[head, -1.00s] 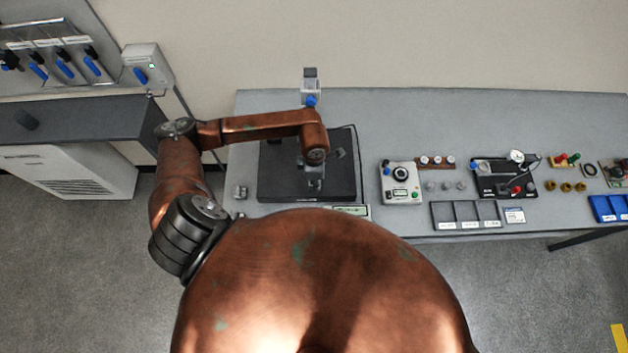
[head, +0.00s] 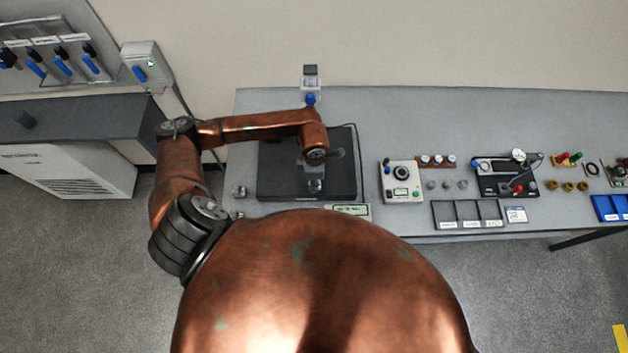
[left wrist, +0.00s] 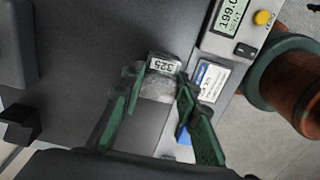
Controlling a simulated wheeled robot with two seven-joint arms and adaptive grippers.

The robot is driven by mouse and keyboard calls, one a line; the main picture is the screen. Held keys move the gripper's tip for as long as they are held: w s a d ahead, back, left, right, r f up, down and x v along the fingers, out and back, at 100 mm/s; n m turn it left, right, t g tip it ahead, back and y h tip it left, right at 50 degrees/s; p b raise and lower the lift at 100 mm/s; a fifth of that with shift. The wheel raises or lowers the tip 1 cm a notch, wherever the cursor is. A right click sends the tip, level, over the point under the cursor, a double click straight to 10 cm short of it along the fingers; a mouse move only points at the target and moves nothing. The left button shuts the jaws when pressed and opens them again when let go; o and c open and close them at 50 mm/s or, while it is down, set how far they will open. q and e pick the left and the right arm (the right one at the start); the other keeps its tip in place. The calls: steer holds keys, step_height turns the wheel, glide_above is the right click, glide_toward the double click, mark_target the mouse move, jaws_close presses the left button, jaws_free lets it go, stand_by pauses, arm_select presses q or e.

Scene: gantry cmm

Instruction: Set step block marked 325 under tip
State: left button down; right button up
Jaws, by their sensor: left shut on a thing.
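The step block marked 325 (left wrist: 165,65) shows in the left wrist view, a small grey piece with a white label. It sits between the two green fingers of my left gripper (left wrist: 158,86), which is shut on it, over the dark plate (left wrist: 75,60). In the head view my left gripper (head: 315,184) hangs over the front half of this black plate (head: 278,180); the block is too small to make out there. I cannot make out the tip in either view. My right gripper is not in view.
A readout (left wrist: 231,14) reading about 199.0 lies beside the plate in the wrist view. A grey block (head: 239,190) stands left of the plate. A control box (head: 401,181), dark trays (head: 443,213) and a dial gauge fixture (head: 518,156) stand to the right.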

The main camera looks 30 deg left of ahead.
arm_select(q)
steer(key=c, duration=1.4)
jaws_free()
steer(key=shift+o, duration=0.5)
steer(key=shift+o, duration=1.4)
steer(key=shift+r, duration=0.1)
steer(key=shift+r, duration=0.15)
steer(key=shift+r+p, duration=0.55)
steer(key=shift+r, duration=0.3)
steer(key=shift+r+p, duration=1.1)
steer(key=shift+r, duration=1.3)
